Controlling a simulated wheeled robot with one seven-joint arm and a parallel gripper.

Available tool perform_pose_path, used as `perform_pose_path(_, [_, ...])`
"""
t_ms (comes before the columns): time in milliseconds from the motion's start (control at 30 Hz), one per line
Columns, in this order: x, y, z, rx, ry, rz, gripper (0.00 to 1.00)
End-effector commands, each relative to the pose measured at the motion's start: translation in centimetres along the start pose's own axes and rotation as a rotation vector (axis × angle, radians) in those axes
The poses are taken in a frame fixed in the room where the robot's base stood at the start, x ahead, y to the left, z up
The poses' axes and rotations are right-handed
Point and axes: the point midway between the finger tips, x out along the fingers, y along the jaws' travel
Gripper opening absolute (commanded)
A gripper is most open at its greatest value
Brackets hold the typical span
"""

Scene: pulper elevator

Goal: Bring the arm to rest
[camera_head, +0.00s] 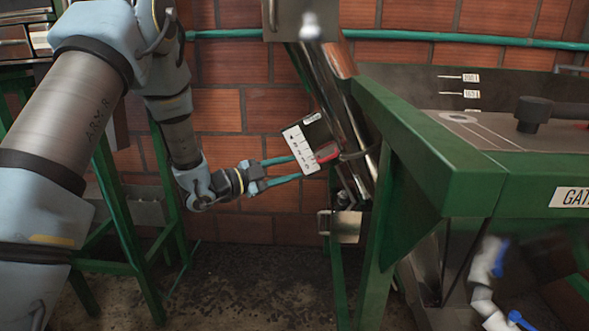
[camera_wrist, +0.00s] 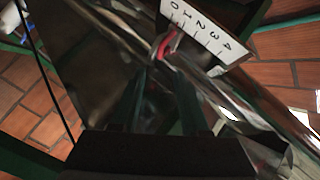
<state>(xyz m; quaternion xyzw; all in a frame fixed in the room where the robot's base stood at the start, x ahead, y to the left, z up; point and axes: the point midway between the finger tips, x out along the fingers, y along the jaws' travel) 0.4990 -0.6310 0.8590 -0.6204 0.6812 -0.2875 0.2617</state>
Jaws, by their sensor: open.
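My gripper (camera_head: 300,170) is at the end of my arm, in the middle of the head view, with its two teal fingers apart. Its fingertips are close to a white scale plate (camera_head: 299,149) and a red slider or handle (camera_head: 327,153) on a slanted metal tube (camera_head: 340,110). In the wrist view the scale plate shows digits 0 to 4 (camera_wrist: 208,30), and the red piece (camera_wrist: 167,43) lies near the low numbers, ahead of the dark fingers. I cannot tell whether a fingertip touches the red piece.
A green machine frame (camera_head: 440,170) with a dark top stands close on the right. A green stand (camera_head: 125,210) is on the left. A brick wall (camera_head: 245,110) with a teal pipe (camera_head: 400,36) is behind. White pipes with blue handles (camera_head: 488,262) are at lower right.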

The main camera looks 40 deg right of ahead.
Motion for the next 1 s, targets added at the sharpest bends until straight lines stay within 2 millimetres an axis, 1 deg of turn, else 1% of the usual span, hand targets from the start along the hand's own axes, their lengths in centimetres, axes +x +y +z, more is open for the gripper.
perform_pose_path(433, [0.0, -0.2, 0.1, -0.001, -0.007, -0.002, 0.45])
perform_pose_path(467, [-0.2, -0.4, 0.2, -0.002, -0.018, -0.004, 0.45])
perform_pose_path(567, [-1.5, -2.4, 1.1, -0.023, -0.114, -0.026, 0.45])
perform_pose_path(667, [-5.0, -6.0, 3.1, -0.081, -0.313, -0.077, 0.45])
perform_pose_path(700, [-7.1, -7.4, 4.0, -0.121, -0.414, -0.105, 0.45])
perform_pose_path(767, [-10.8, -9.5, 5.3, -0.195, -0.569, -0.156, 0.45])
perform_pose_path(800, [-13.5, -10.5, 5.9, -0.251, -0.669, -0.192, 0.45])
perform_pose_path(867, [-17.8, -11.6, 6.4, -0.344, -0.813, -0.250, 0.45])
perform_pose_path(900, [-20.7, -12.0, 6.4, -0.412, -0.903, -0.291, 0.45])
perform_pose_path(967, [-25.0, -12.2, 6.0, -0.521, -1.033, -0.353, 0.45])
perform_pose_path(1000, [-27.9, -12.1, 5.5, -0.601, -1.115, -0.397, 0.45])
